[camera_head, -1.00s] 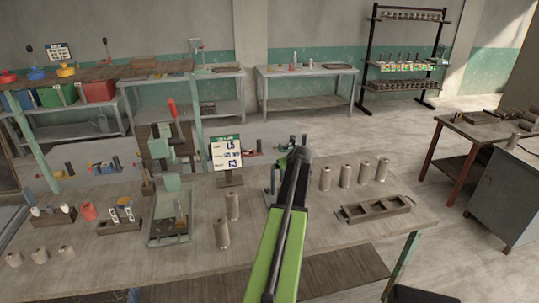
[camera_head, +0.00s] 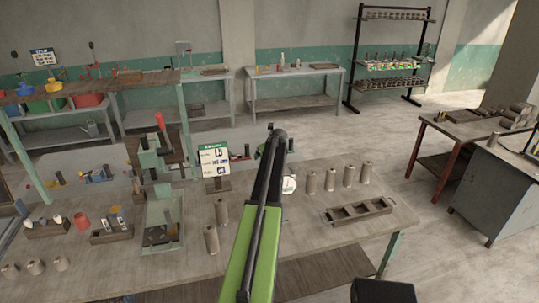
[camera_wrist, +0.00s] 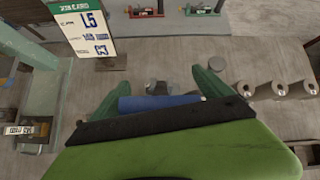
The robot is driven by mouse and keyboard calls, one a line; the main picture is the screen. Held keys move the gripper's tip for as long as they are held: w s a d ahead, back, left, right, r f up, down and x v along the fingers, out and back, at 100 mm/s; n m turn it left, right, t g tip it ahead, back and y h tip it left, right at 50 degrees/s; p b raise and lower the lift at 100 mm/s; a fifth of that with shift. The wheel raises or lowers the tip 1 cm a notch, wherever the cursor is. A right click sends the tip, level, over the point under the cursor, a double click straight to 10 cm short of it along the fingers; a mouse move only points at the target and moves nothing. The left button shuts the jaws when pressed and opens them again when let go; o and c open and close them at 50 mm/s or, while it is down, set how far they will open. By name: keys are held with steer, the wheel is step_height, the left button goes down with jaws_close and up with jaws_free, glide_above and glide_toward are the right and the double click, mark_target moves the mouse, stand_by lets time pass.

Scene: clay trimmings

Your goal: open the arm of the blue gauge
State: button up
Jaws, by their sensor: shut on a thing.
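My gripper (camera_wrist: 158,94) shows in the wrist view as two green fingers, shut on a blue part (camera_wrist: 160,102) that lies across between them. This blue part appears to belong to the blue gauge; the dark edge of my wrist covers its near side. A small grey piece (camera_wrist: 157,87) shows just beyond it. In the head view my own arm hides the fingertips and most of the gauge. A round white dial (camera_head: 289,185) shows just right of my arm, probably the gauge's face.
A card on a stand (camera_head: 214,160) is left of my arm. Several clay cylinders (camera_head: 348,175) stand to the right, behind a dark wooden tray (camera_head: 360,210). A green press (camera_head: 160,215) and two cylinders (camera_head: 211,240) are to the left. Bare bench top (camera_head: 290,230) lies in front.

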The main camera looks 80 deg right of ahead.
steer(key=shift+w+d, duration=0.1)
steer(key=shift+w, duration=0.3)
steer(key=o, duration=1.8)
steer(key=shift+w, duration=0.1)
steer(key=shift+o, duration=0.2)
steer(key=shift+s+a+r+p, duration=0.25)
steer(key=shift+r+p, duration=0.15)
steer(key=shift+r, duration=0.05)
steer(key=p+v, duration=0.7)
steer(key=v, duration=0.4)
steer(key=shift+p, duration=0.4)
